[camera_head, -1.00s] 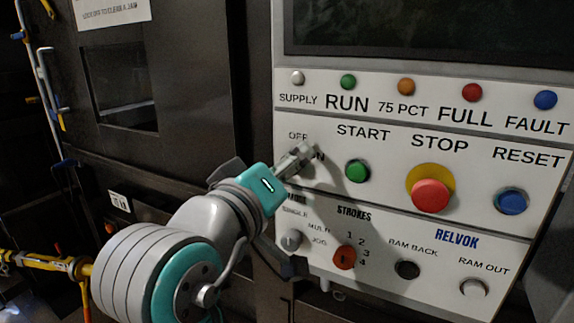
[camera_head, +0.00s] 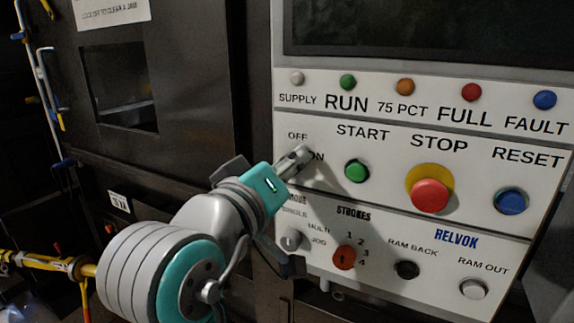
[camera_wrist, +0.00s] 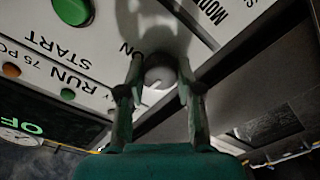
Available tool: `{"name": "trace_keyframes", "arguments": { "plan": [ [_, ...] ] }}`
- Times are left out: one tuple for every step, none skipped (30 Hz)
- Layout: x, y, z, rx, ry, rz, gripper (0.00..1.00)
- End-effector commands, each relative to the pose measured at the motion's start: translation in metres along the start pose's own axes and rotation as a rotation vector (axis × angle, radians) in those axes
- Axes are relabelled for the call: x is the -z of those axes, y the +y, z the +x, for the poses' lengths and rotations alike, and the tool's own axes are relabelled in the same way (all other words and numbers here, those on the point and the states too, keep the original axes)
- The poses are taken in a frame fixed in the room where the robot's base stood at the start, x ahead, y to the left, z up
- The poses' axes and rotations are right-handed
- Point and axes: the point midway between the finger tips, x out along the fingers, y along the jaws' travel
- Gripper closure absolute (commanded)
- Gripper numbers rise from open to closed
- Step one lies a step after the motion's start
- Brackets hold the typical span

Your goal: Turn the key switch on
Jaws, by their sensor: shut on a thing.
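My gripper (camera_head: 299,157) reaches the panel at the OFF and ON labels, left of the green START button. It also shows in the wrist view (camera_wrist: 159,72), with a finger on each side of the switch, shut on it. In the head view my fingers hide most of the switch and part of the ON label. The angle of the key cannot be told.
The green START button (camera_head: 357,171) is close to the right of my gripper. The red STOP button (camera_head: 430,195) and blue RESET button (camera_head: 510,201) are farther right. The mode knob (camera_head: 291,239) and red strokes knob (camera_head: 344,257) are below.

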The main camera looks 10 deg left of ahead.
Motion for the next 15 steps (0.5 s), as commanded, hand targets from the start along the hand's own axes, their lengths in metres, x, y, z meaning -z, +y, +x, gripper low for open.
{"name": "trace_keyframes", "arguments": {
  "plan": [
    [-0.0003,-0.0005,-0.0001,0.0,0.0,0.022,1.0],
    [-0.0003,-0.0005,-0.0001,0.0,0.0,0.038,1.0],
    [-0.0004,-0.0005,-0.0001,-0.001,0.001,0.064,1.0],
    [-0.0004,-0.0004,-0.0001,-0.001,0.001,0.085,1.0],
    [-0.0004,-0.0004,-0.0001,-0.002,0.002,0.106,1.0],
    [-0.0005,-0.0004,-0.0001,-0.003,0.003,0.138,1.0],
    [-0.0006,-0.0004,-0.0001,-0.003,0.003,0.163,1.0],
    [-0.0006,-0.0004,-0.0002,-0.004,0.004,0.19,1.0],
    [-0.0006,-0.0003,-0.0002,-0.005,0.005,0.226,1.0],
    [-0.0007,-0.0003,-0.0002,-0.006,0.005,0.255,1.0],
    [-0.0007,-0.0002,-0.0002,-0.006,0.006,0.283,1.0],
    [-0.0007,-0.0002,-0.0002,-0.007,0.007,0.321,1.0],
    [-0.0007,-0.0002,-0.0002,-0.008,0.008,0.35,1.0],
    [-0.0007,-0.0001,-0.0002,-0.009,0.009,0.379,1.0],
    [-0.0007,-0.0001,-0.0002,-0.01,0.01,0.416,1.0]
  ]
}}
